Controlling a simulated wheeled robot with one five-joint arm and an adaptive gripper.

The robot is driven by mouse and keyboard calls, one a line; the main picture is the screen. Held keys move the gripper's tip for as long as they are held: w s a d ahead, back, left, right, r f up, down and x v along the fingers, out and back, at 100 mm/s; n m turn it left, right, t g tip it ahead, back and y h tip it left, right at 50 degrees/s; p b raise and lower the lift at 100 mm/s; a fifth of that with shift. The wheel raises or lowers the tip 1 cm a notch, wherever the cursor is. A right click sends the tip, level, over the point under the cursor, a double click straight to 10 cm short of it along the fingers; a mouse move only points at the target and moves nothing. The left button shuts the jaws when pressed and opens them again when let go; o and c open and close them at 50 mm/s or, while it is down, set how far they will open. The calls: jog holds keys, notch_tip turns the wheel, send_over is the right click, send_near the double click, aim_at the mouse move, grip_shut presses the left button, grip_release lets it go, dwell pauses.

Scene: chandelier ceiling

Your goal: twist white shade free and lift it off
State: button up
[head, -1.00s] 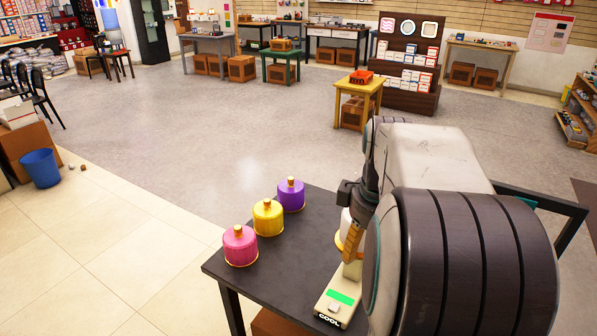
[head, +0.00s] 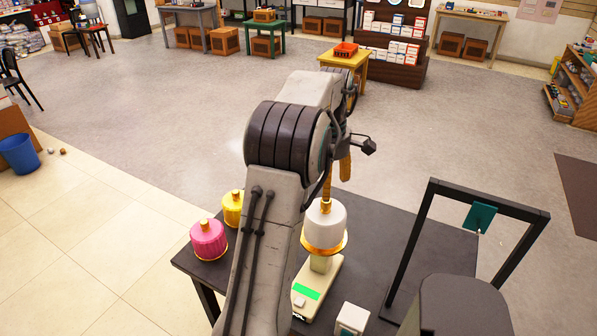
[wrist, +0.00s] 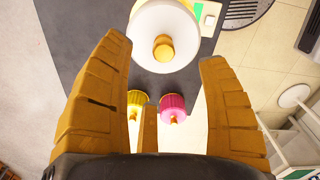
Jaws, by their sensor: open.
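The white shade (head: 325,226) has a gold rim and a gold knob on top. It sits upright on a pale stand (head: 318,285) with a green panel on the dark table. My gripper (head: 336,182) hangs just above the shade, partly hidden by my arm. In the wrist view my gripper (wrist: 164,52) is open and empty. Its fingers are spread wide, and the white shade (wrist: 184,42) with its knob shows between and beyond the fingertips. Contact between a finger and the knob cannot be told from the head view.
A pink shade (head: 208,241) and a yellow shade (head: 232,211) stand at the table's left side. A black frame (head: 488,204) with a teal piece stands at the right, and a small white box (head: 351,319) at the front. The table right of the stand (head: 385,235) is clear.

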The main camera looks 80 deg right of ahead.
aim_at(326, 203)
jog(key=shift+s+d+f, duration=0.1)
jog(key=shift+f, duration=3.6)
jog(key=shift+c, duration=0.5)
grip_shut()
jog(key=shift+n, duration=0.3)
jog(key=shift+n+p, duration=0.3)
jog(key=shift+n, duration=1.4)
